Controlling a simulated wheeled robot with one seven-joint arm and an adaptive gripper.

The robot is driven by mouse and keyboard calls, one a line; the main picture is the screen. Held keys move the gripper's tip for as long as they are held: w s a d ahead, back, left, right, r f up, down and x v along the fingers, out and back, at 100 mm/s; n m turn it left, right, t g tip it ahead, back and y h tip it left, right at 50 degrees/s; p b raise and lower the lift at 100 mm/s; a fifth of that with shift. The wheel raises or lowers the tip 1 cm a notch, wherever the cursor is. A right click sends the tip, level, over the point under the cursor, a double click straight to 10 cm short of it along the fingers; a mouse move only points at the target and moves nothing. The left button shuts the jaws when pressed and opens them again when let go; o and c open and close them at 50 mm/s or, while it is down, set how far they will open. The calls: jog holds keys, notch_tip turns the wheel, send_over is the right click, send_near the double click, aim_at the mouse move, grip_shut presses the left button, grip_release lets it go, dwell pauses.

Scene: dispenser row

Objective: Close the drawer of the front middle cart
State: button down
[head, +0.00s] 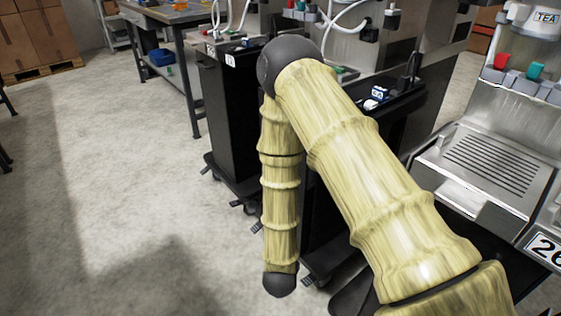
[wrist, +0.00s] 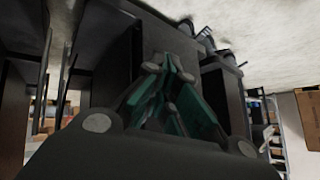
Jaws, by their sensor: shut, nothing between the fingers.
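In the head view my arm hides much of a black cart (head: 319,229) on casters, in the middle of the row. Its drawer cannot be made out, so I cannot tell how far it stands out. My gripper is hidden in the head view behind or below the arm. In the wrist view my gripper (wrist: 168,66) has teal-sided fingers, shut together and empty. A dark flat cart panel (wrist: 108,62) is close ahead of the fingers. I cannot tell whether they touch it. The wrist picture looks upside down, with the floor at the top.
Another black cart (head: 224,118) stands farther back. A steel dispenser (head: 492,150) stands close at right. A workbench (head: 172,17) with a blue bin (head: 162,57) is at the back. Cardboard boxes (head: 48,35) sit at far left. The floor (head: 110,160) on the left is clear.

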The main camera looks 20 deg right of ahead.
jog(key=w+a+r+m+t+h+b, duration=0.35)
jog(key=w+r+m+h, duration=0.35)
jog(key=w+r+m, duration=0.6)
jog(key=a+r+m+g+h+b, duration=0.25)
jog(key=r+m, duration=0.25)
jog(key=r, duration=0.3)
jog(key=a+r+m+g+h+b, duration=0.1)
jog(key=a+r+m+g+h, duration=0.25)
jog(key=r, duration=0.35)
jog(key=w+d+m+b, duration=0.1)
jog(key=w+d+b, duration=0.2)
jog(key=d, duration=1)
jog(key=shift+w+d+r+t+b, duration=0.15)
jog(key=shift+w+r+t+b, duration=0.2)
jog(key=shift+w, duration=0.15)
jog(key=shift+p+x, duration=0.7)
jog(key=shift+x, duration=1.85)
jog(key=shift+r, duration=0.1)
